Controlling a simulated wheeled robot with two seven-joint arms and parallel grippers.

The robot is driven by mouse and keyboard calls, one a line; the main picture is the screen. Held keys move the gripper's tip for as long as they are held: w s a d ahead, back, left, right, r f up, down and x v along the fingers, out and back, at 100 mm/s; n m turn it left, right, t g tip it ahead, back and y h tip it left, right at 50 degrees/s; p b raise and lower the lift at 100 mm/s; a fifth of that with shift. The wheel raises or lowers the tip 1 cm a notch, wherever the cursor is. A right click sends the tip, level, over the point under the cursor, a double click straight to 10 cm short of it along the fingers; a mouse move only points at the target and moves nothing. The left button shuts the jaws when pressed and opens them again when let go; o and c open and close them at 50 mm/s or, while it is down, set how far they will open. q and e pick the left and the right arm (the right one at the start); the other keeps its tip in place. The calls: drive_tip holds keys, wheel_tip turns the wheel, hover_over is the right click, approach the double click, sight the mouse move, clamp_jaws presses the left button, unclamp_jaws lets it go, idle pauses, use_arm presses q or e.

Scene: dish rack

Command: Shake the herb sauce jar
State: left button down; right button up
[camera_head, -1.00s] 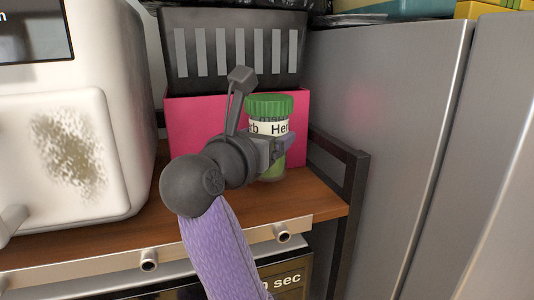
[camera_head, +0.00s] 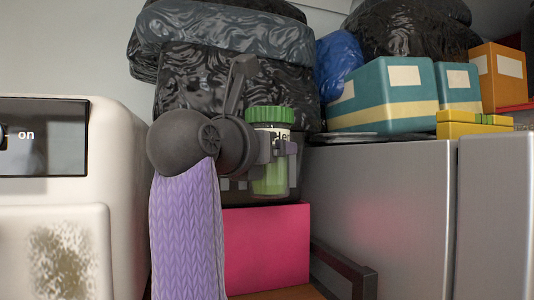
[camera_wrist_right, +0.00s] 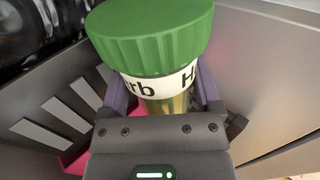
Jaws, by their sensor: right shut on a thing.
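The herb sauce jar (camera_head: 270,170) has a green ribbed lid, a white label with dark lettering and green contents. My right gripper (camera_head: 282,148) is shut on it and holds it upright in the air, in front of the black bin and above the pink box. In the right wrist view the jar (camera_wrist_right: 152,45) sits between the two fingers (camera_wrist_right: 160,95), with the lid above them. Part of the label is hidden by the fingers. My left gripper is in neither view.
A white appliance (camera_head: 60,210) stands at the left. The pink box (camera_head: 268,248) is below the jar. A grey metal cabinet (camera_head: 385,220) is close on the right, with teal boxes (camera_head: 390,95) on top. Black bags (camera_head: 225,45) fill the back.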

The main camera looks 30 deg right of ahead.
sight(258, 112)
drive_tip(key=c, duration=0.7)
wheel_tip(258, 112, up, 6)
drive_tip(key=p, duration=0.5)
drive_tip(key=shift+f, duration=0.25)
clamp_jaws()
drive_tip(key=shift+f, duration=0.25)
